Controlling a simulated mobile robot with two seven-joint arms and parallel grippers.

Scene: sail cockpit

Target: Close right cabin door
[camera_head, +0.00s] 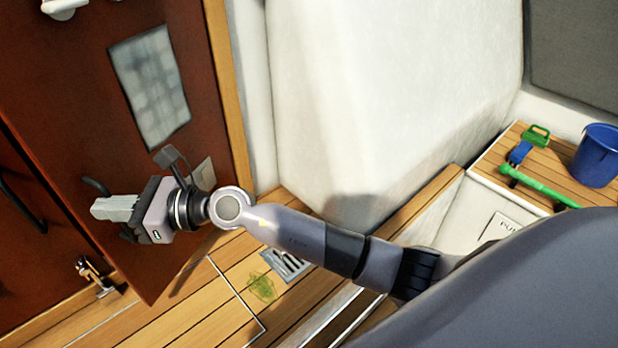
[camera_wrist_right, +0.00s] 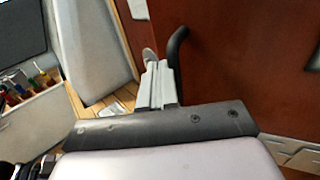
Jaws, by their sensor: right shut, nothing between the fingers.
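The right cabin door (camera_head: 75,95) is a red-brown panel with a pale patterned pane (camera_head: 150,85), at the left of the head view. Its lower corner hangs over the wooden floor, so it appears to stand open. It also fills the right of the right wrist view (camera_wrist_right: 245,60). A curved black handle (camera_head: 95,186) sticks out of it; the handle also shows in the wrist view (camera_wrist_right: 178,50). My right gripper (camera_head: 100,208) is shut and empty in front of the door, close beside the handle. I cannot tell if they touch. My left gripper is out of view.
Another red-brown panel with a black handle (camera_head: 20,205) is at the far left. A white wall (camera_head: 390,90) stands right of the door frame. A grating and a tangled green item (camera_head: 261,287) lie on the floor. A blue bucket (camera_head: 597,157) stands on the bench at right.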

